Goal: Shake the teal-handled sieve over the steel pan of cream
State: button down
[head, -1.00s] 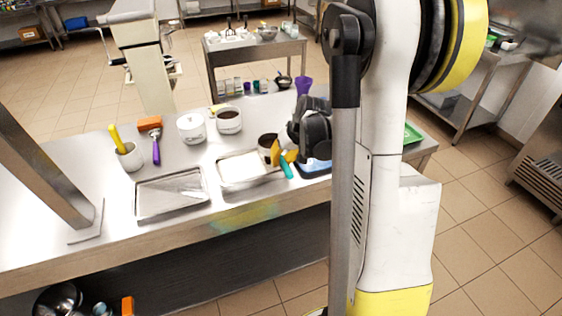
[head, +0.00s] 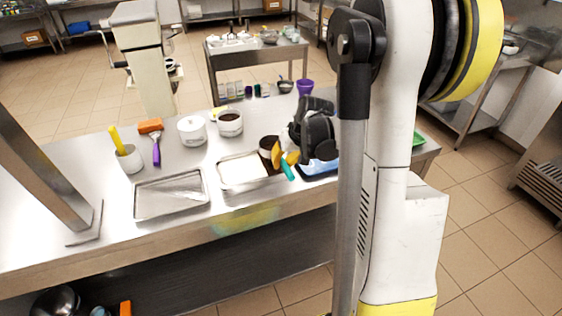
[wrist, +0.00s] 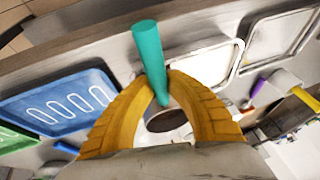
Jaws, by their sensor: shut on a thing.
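My gripper (head: 283,160), with yellow fingers, is shut on the teal handle (head: 287,172) of the sieve. The wrist view also shows the fingers closed around the teal handle (wrist: 149,55). The sieve's dark round bowl (head: 268,145) hangs over the right part of the steel pan of cream (head: 228,184). The pan holds a flat white layer and sits on the steel counter. In the wrist view the bowl (wrist: 165,121) is partly hidden behind the fingers, and part of the pan (wrist: 236,62) shows to the right.
An empty steel pan (head: 140,209) lies left of the cream pan. A blue tray (head: 318,173) is close on the right. Behind stand a white lidded pot (head: 191,130), a pot with dark contents (head: 230,123), a purple-handled tool (head: 156,152) and a white cup (head: 129,160).

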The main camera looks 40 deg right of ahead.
jog(key=shift+s+a, duration=0.15)
jog(key=shift+s, duration=0.55)
jog(key=w, duration=0.1)
jog(key=w+d, duration=0.1)
jog(key=w, duration=0.1)
jog(key=shift+w+f+b, duration=0.1)
jog(key=shift+w+b, duration=0.15)
jog(key=shift+b, duration=0.05)
jog(key=s, duration=0.1)
jog(key=s+a, duration=0.1)
jog(key=s, duration=0.1)
jog(key=shift+s, duration=0.3)
jog(key=shift+w, duration=0.1)
